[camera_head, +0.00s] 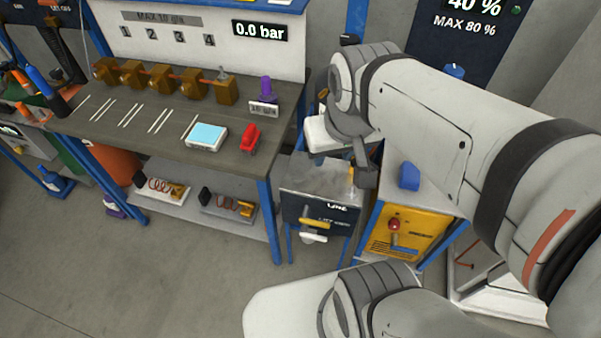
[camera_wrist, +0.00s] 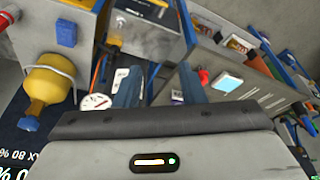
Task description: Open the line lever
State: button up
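The small dark-fronted box (camera_head: 293,212) carries a label that reads LINE. A yellow lever (camera_head: 314,222) lies roughly crosswise on its front, with a pale handle (camera_head: 314,238) just below. The box also shows at the top of the wrist view (camera_wrist: 150,32), with a bit of yellow (camera_wrist: 114,42) beside it. I cannot tell the lever's exact angle. My gripper (camera_wrist: 157,86) has its two fingers apart with nothing held between them. In the head view my wrist hangs above and behind the box and hides part of that area. The gripper is clear of the yellow lever.
A yellow cabinet (camera_head: 382,240) with a red knob stands right of the box, a blue block (camera_head: 409,175) on top. The workbench (camera_head: 110,135) at left holds brass valves, a red item (camera_head: 250,138) and a pale-blue-screened device (camera_head: 207,136). A round gauge (camera_wrist: 95,102) shows near my left finger.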

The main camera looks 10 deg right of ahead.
aim_at(303, 218)
jog(key=z, duration=0.85)
jog(key=k, duration=0.65)
jog(key=z, duration=0.55)
